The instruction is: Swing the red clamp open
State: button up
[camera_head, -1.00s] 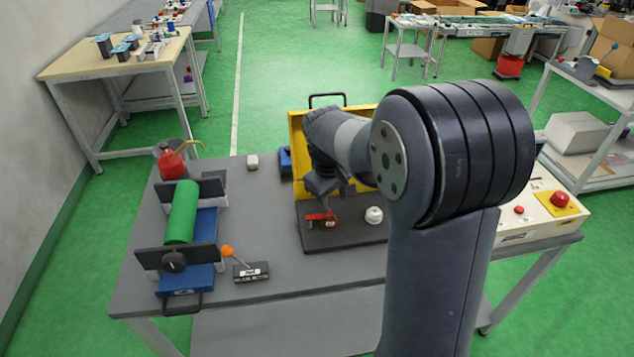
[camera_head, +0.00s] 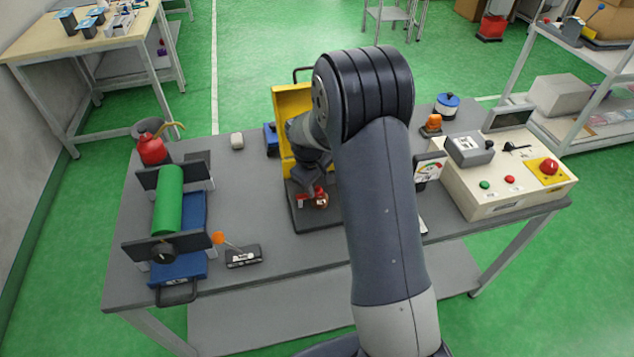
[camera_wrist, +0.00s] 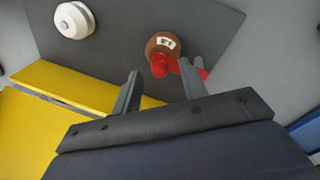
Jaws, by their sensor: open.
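The red clamp (camera_head: 309,194) is on a dark plate (camera_head: 300,222) in front of a yellow upright panel (camera_head: 282,120). In the wrist view, the clamp (camera_wrist: 160,66) is a red lever by a round brown disc (camera_wrist: 163,45) with a white label. My gripper (camera_wrist: 162,75) is open, with one finger on each side of the red pivot. The right finger overlaps the red arm, which shows again beyond it; I cannot tell whether they touch. In the head view my arm hides most of the gripper.
A white round knob (camera_wrist: 74,20) stands on the same plate. On the table's left are a green roller (camera_head: 168,200) in a blue-based stand and a small black device (camera_head: 243,256) with an orange-tipped lever. A control box (camera_head: 505,180) stands at the right.

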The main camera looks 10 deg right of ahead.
jog(key=shift+f, duration=0.3)
jog(key=shift+c, duration=0.4)
grip_shut()
